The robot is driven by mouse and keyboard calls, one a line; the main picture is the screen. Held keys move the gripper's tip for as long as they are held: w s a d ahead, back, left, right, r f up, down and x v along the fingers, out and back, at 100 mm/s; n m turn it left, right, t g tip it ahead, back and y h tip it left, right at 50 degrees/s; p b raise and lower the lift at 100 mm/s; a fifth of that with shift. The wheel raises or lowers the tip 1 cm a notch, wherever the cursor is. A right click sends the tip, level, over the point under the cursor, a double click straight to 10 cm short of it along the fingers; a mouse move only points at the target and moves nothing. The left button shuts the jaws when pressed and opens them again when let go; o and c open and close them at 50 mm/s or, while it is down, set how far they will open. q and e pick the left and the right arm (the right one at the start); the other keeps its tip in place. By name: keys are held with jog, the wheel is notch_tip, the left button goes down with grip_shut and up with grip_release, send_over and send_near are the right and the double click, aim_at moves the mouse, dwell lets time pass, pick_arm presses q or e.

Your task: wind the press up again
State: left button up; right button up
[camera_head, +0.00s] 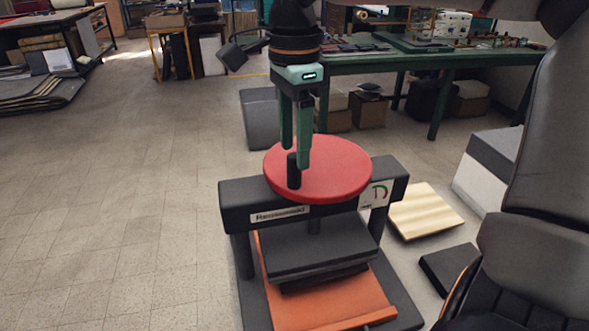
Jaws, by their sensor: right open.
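The press has a black crossbeam (240,200) on two posts, with a red handwheel (335,170) on top. A short black upright handle (294,174) stands near the wheel's left front edge. Under the beam a dark grey platen (310,248) sits low, with a thin dark layer (322,279) beneath it, over an orange bed (325,305). My right gripper (296,158) points straight down with teal fingers, open, its tips at the handle's upper part. I cannot tell whether the fingers touch it. My left gripper is out of view.
A pale board (424,210) and a dark block (449,268) lie on the floor to the right. A green workbench (437,68) stands behind. The tiled floor at left is clear.

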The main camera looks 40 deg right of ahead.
aim_at(294, 155)
jog(key=shift+f, duration=2.35)
grip_shut()
jog(key=shift+r, duration=0.1)
